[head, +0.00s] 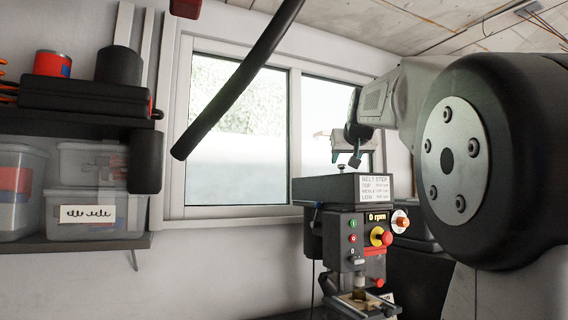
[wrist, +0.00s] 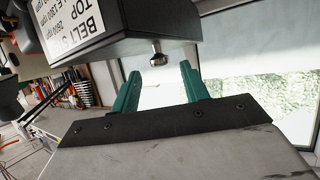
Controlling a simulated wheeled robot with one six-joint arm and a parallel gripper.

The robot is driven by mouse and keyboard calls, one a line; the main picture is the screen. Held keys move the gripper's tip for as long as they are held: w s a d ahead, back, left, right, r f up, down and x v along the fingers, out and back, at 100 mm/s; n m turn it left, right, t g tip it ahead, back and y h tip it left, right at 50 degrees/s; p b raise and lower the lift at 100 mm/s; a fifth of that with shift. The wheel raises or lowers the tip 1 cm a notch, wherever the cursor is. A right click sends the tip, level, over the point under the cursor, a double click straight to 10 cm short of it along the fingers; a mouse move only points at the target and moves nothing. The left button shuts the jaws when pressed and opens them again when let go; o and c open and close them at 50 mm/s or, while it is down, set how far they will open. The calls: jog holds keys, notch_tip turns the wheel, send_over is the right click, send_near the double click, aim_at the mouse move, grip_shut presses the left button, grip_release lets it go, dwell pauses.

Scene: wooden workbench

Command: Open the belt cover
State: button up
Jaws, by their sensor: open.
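The belt cover (head: 328,189) is the dark box on top of the drill press, with a white belt step label on its front. It looks shut and level. It fills the upper part of the wrist view (wrist: 155,18). My gripper (head: 347,158) is above and behind the cover in the head view. Its teal fingers (wrist: 159,70) are open and empty, one each side of the knob in the picture; the depth gap is unclear.
The drill press (head: 340,240) has a 0 rpm display, buttons and a red-yellow stop knob (head: 380,236). A window (head: 235,140) is behind. A shelf with clear bins (head: 95,205) is at left. A dark hose (head: 235,85) hangs in the upper middle.

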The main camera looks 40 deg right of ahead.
jog(key=shift+x, duration=1.3)
grip_shut()
jog(key=shift+r, duration=0.1)
